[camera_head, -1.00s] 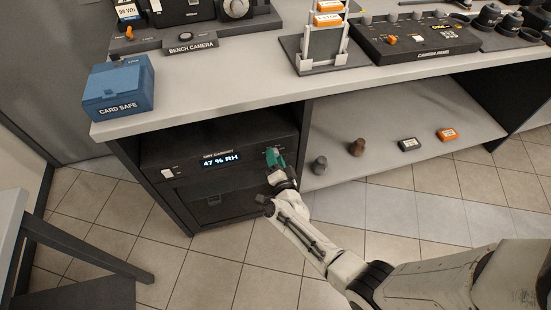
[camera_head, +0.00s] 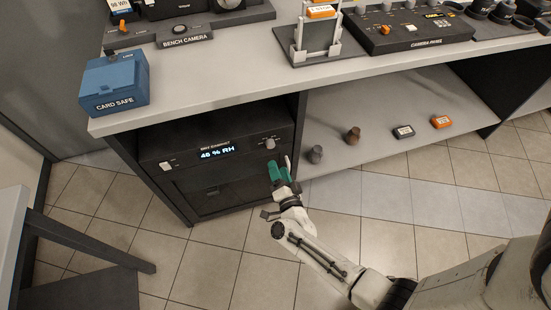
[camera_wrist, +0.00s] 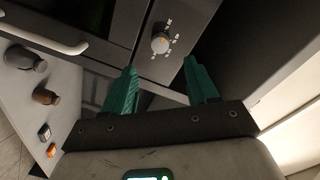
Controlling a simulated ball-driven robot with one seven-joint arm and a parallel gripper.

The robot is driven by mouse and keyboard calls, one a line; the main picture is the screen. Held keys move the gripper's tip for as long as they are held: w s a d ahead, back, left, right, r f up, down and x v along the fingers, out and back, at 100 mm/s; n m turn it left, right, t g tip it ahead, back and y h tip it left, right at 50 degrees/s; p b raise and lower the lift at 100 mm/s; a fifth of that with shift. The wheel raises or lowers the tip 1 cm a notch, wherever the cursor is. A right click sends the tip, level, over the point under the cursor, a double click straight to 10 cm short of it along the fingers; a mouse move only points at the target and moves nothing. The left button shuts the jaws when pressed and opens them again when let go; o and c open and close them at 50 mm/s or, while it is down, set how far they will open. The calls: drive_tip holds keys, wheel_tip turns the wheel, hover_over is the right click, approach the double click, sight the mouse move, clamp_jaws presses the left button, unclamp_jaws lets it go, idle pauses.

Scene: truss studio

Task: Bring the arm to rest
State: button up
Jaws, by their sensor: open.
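My gripper (camera_head: 280,171) has green fingers and stands in front of the right side of the dry cabinet (camera_head: 180,166), below its knob (camera_head: 269,143). In the wrist view my gripper (camera_wrist: 160,90) is open with nothing between its fingers. The knob (camera_wrist: 160,40) shows just beyond the gap and apart from the fingertips. My arm reaches in from the lower right over the tiled floor.
The bench top (camera_head: 230,85) overhangs the cabinet and carries a blue card safe (camera_head: 115,84) and a camera panel (camera_head: 405,28). The shelf (camera_head: 370,150) at right holds several small items. A dark stool or chair (camera_head: 85,270) stands at lower left.

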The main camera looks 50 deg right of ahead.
drive_tip(key=shift+s+a, duration=0.45)
drive_tip(key=shift+s, duration=0.15)
drive_tip(key=w+a+r+n+g+y, duration=0.1)
drive_tip(key=a+r+n+y, duration=0.1)
drive_tip(key=a+n+y, duration=0.45)
drive_tip(key=w+a+r+n+g+y, duration=0.1)
drive_tip(key=a+r+n+y, duration=0.2)
drive_tip(key=a+n+y, duration=0.35)
drive_tip(key=s+d+r+n+g+h, duration=0.1)
drive_tip(key=s+r+g, duration=0.1)
drive_tip(key=s, duration=0.4)
drive_tip(key=s+d+r+n+g+h+p, duration=0.1)
drive_tip(key=s+d+r+n+g, duration=0.1)
drive_tip(key=s+g, duration=0.3)
drive_tip(key=s+d+r+n+g+h, duration=0.1)
drive_tip(key=s+r+g, duration=0.2)
drive_tip(key=s, duration=0.6)
drive_tip(key=shift+d+r+n+g, duration=0.2)
drive_tip(key=shift+r+n+g, duration=0.2)
drive_tip(key=shift+g, duration=0.3)
